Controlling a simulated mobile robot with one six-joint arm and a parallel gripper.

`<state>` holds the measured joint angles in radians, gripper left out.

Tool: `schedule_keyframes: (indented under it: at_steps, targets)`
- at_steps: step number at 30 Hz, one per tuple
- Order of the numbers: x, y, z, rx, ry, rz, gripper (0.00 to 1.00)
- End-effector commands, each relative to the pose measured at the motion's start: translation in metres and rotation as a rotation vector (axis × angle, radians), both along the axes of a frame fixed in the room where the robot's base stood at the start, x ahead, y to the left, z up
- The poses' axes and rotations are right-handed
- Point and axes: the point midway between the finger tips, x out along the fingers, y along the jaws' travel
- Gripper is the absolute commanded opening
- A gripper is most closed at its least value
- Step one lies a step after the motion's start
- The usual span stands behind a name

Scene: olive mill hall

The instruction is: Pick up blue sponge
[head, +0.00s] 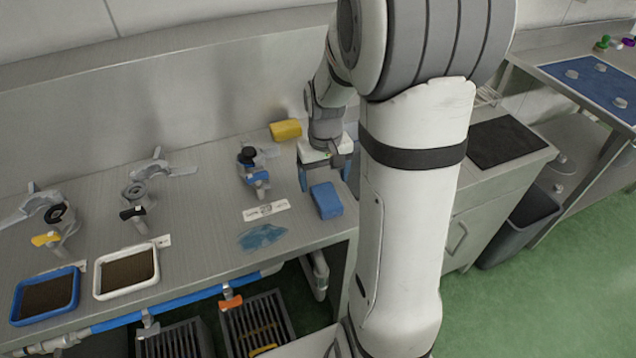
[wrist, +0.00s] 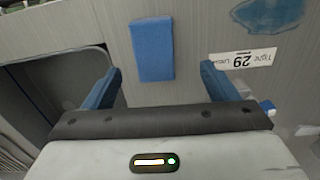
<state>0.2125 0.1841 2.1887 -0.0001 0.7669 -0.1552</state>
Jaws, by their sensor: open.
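The blue sponge (head: 326,200) lies flat on the steel counter (head: 200,215), near its right end. In the wrist view the blue sponge (wrist: 152,50) is upright in the picture, ahead of the fingertips and between their lines. My gripper (head: 325,176) is open and empty just behind the sponge in the head view. Its two blue fingers show in the wrist view (wrist: 164,82), one on each side, apart from the sponge. My arm hides part of the counter to the right.
A yellow sponge (head: 286,130) lies behind my gripper. A label strip (head: 266,210) and a blue smear (head: 262,237) are left of the blue sponge. Valves (head: 254,172) and trays (head: 126,271) stand further left. The counter's front edge is close to the sponge.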

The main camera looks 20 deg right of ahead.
Motion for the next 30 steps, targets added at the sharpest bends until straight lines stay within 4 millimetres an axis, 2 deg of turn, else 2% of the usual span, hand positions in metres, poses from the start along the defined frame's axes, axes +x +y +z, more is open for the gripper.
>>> schedule_keyframes:
  at_steps: [18, 27, 30]
  targets:
    - [0.003, -0.009, -0.072, 0.001, 0.004, 0.001, 0.8]
    - [0.003, -0.009, -0.078, 0.0, 0.001, 0.002, 0.8]
    - [0.003, -0.009, -0.078, 0.0, 0.001, 0.002, 0.73]
